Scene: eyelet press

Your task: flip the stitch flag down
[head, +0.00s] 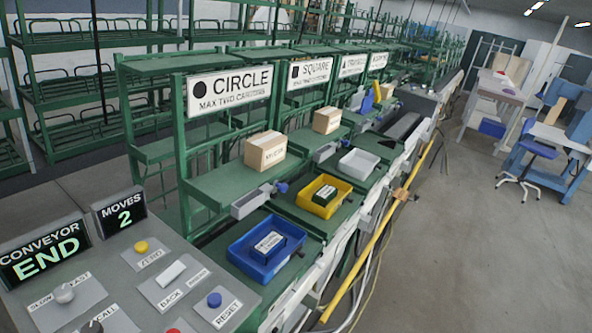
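I cannot make out a flag marked stitch. A small upright blue piece (377,91) and yellow pieces (367,103) stand at the farther stations, too small to identify. A blue knob-like piece (282,187) sits by a grey holder at the circle station. My gripper is not in view.
A grey control panel (130,290) with buttons fills the lower left; its displays read "CONVEYOR END" and "MOVES 2". A blue tray (240,250), a yellow tray (310,205) and cartons (265,152) stand on the green stations. Open floor (470,260) lies to the right.

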